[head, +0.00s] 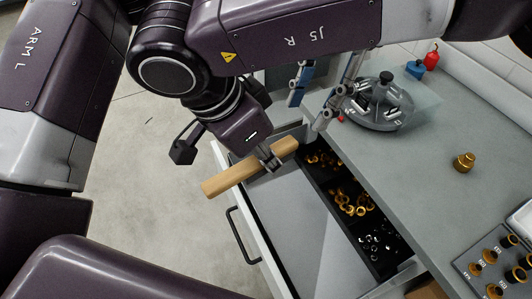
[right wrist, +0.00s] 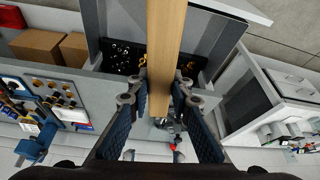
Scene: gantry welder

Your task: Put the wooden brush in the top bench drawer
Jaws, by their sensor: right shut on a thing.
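The wooden brush (head: 225,180) is a long pale wooden bar, tilted over the drawer's far-left corner, with one end past the drawer's outer edge. My right gripper (head: 268,160) is shut on it. In the right wrist view, the brush (right wrist: 166,45) lies between the blue fingers of my right gripper (right wrist: 160,95); no bristles show. The top bench drawer (head: 290,230) is pulled open, with a bare grey section and dark compartments. My left gripper (head: 308,112) shows below my right arm link, fingers apart and empty, above the drawer's far end and the bench edge.
The compartments hold brass fittings (head: 350,200) and shiny small parts (head: 376,246). A round grey fixture (head: 382,108) stands on the bench top (head: 420,165), with a brass piece (head: 464,162) farther right. A fittings tray (head: 500,262) is at the right. Floor is clear at left.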

